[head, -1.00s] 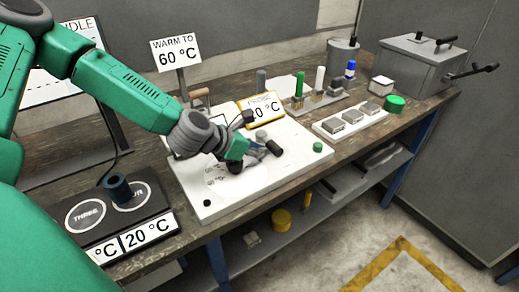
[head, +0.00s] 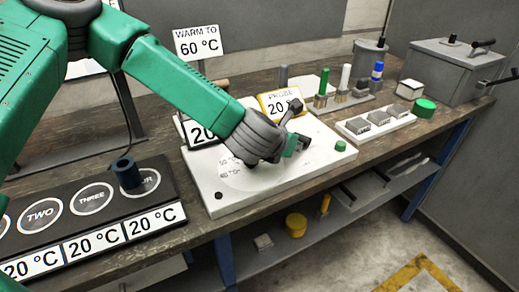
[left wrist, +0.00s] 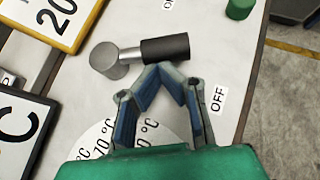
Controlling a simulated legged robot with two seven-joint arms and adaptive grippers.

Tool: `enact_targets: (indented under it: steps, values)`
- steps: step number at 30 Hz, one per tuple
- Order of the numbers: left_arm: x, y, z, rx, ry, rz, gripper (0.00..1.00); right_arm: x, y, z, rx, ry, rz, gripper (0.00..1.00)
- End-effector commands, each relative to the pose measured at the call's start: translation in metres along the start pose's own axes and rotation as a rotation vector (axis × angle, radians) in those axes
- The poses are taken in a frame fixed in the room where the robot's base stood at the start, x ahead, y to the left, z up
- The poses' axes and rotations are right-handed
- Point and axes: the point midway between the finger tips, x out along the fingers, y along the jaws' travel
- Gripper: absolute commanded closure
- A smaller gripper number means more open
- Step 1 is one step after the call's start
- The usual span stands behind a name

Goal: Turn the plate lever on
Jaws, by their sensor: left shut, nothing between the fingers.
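The plate lever (left wrist: 165,48) has a black handle on a metal stem from a round grey pivot (left wrist: 104,60). In the left wrist view the handle points right. A label reading OFF (left wrist: 217,100) lies right of my fingers, and a partly cut-off label (left wrist: 170,3) starting with O is at the top. My left gripper (left wrist: 160,74) is shut and empty, its tips close beside the handle's near side; I cannot tell if they touch. In the head view my left gripper (head: 292,148) is over the white hot plate (head: 235,200) and mostly hides the lever. My right gripper is not in view.
A yellow-framed probe display (head: 278,103) and another 20 display (head: 200,132) stand at the plate's back. A green knob (head: 340,146) sits at its right corner. A dark cylinder (head: 126,172) stands on the black numbered board (head: 70,195) at left. A grey box (head: 455,70) is far right.

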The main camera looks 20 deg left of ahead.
Motion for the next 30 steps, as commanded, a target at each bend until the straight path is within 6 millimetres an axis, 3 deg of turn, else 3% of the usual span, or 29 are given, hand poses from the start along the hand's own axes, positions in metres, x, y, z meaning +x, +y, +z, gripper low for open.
enact_targets:
  steps: [4,21,30]
  values:
    - [0.009,-0.015,0.008,-0.073,-0.004,0.099,1.0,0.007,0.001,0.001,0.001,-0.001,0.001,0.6]
    - [0.035,-0.015,0.029,-0.368,-0.005,0.484,1.0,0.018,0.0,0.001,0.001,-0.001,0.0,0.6]
    - [0.042,-0.013,0.035,-0.387,-0.005,0.512,1.0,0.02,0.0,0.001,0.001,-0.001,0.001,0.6]
